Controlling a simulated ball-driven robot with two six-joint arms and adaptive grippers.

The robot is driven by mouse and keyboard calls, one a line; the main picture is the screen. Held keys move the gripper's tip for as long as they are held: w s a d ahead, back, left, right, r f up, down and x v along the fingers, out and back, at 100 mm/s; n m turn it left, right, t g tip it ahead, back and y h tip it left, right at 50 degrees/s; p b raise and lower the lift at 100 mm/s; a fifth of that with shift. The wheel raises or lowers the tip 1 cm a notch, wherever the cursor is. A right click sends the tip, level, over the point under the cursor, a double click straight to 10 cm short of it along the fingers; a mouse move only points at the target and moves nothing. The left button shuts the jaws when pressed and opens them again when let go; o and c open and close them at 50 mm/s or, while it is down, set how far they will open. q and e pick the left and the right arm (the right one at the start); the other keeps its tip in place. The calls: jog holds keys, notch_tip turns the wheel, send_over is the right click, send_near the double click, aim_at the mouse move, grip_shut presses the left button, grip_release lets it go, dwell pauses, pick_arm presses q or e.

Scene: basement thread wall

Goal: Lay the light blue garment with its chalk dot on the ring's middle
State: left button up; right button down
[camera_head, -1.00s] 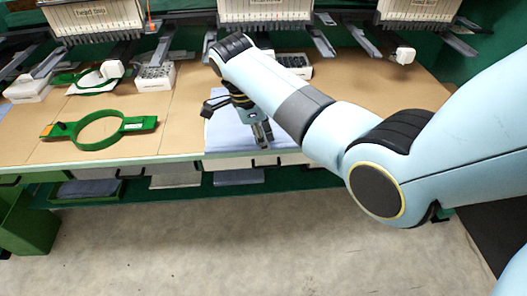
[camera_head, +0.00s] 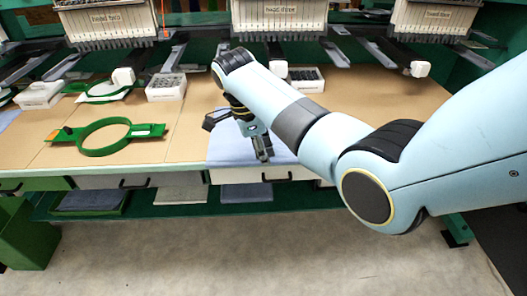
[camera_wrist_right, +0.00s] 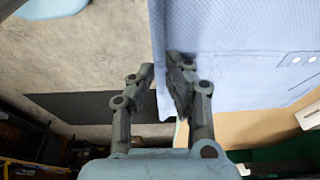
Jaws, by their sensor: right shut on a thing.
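The light blue garment (camera_head: 228,150) lies flat at the table's front edge, below my right arm. It also fills the upper right of the right wrist view (camera_wrist_right: 235,45). My right gripper (camera_head: 262,155) is at the garment's front part and shut on its edge; in the right wrist view its fingers (camera_wrist_right: 165,75) straddle that edge. Two small pale spots (camera_wrist_right: 303,59) show on the cloth, but I cannot tell whether either is the chalk dot. The green ring (camera_head: 103,137) lies on the table left of the garment, apart from it. My left gripper is not in view.
Another hoop (camera_head: 105,91) with white cloth lies farther back. White boxes (camera_head: 165,88) stand by the machine heads (camera_head: 283,17). A blue cloth (camera_head: 8,117) lies at the far left. Drawers (camera_head: 240,174) are under the table edge. Tabletop between ring and garment is clear.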

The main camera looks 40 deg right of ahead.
jog(key=shift+f, duration=0.25)
jog(key=shift+p, duration=0.35)
dwell(0.4)
